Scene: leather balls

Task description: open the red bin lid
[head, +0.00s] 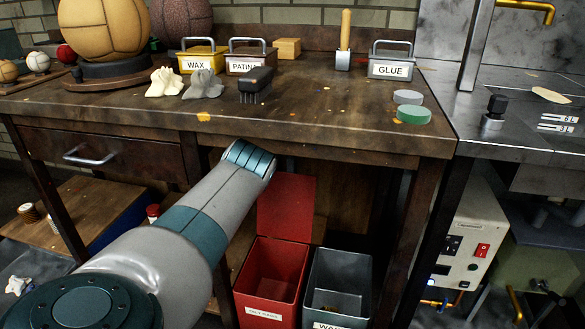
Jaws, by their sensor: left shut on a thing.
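The red bin (270,286) stands on the floor under the workbench, with a white label on its front. Its red lid (288,208) stands raised, about upright, at the back of the bin, and the bin's inside shows. My left arm reaches in from the lower left. Its far end and left gripper (258,168) are at the upper left of the lid, just under the bench edge. The left gripper is shut on the lid there; its fingertips are mostly hidden behind my own arm. My right gripper is not in view.
A grey open bin (340,275) stands right of the red one. The workbench (310,115) overhangs both and carries labelled boxes, balls and tools. A drawer (105,155) is at left. A table leg (405,240) stands right of the bins.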

